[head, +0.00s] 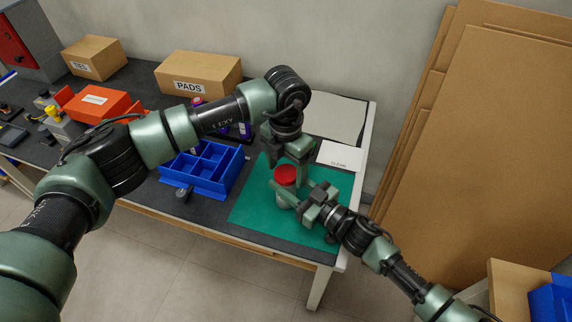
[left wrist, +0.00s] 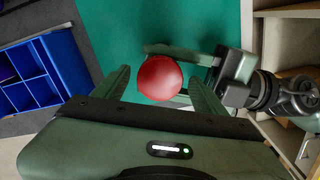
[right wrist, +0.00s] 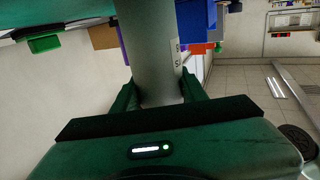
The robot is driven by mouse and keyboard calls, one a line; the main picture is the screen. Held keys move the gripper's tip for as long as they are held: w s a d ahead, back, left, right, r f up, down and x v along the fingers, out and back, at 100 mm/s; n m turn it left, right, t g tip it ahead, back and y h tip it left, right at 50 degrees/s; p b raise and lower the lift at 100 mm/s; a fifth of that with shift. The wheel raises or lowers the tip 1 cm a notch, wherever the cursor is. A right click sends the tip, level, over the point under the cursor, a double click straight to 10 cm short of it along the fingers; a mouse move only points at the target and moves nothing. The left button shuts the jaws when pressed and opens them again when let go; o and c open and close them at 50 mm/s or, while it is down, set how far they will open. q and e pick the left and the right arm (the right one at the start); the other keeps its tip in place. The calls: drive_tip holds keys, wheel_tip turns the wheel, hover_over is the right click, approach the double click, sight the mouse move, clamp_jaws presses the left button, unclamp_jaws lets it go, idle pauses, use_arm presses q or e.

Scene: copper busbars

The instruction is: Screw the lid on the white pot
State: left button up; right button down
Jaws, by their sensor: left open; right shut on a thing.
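The red lid (head: 286,174) sits on top of the white pot (head: 283,191), over the green mat (head: 252,207). How far it is threaded cannot be told. My right gripper (head: 291,196) is shut on the pot's body, which shows as a pale cylinder (right wrist: 149,50) with a label between the fingers in the right wrist view. My left gripper (head: 289,160) is open, directly above the lid. In the left wrist view the round lid (left wrist: 160,78) lies between the spread fingers, with a gap on both sides. The lid hides the pot there.
A blue divided tray (head: 205,170) stands left of the mat. A white card marked CLEAN (head: 340,155) and a grey sheet (head: 335,117) lie behind. A PADS box (head: 198,75) and an orange box (head: 96,102) are at the back left. Cardboard sheets (head: 480,130) lean at right.

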use_arm(q)
drive_tip(key=shift+c, duration=0.3)
drive_tip(key=c, duration=1.4)
drive_tip(key=o, duration=1.6)
wheel_tip(320, 180, up, 12)
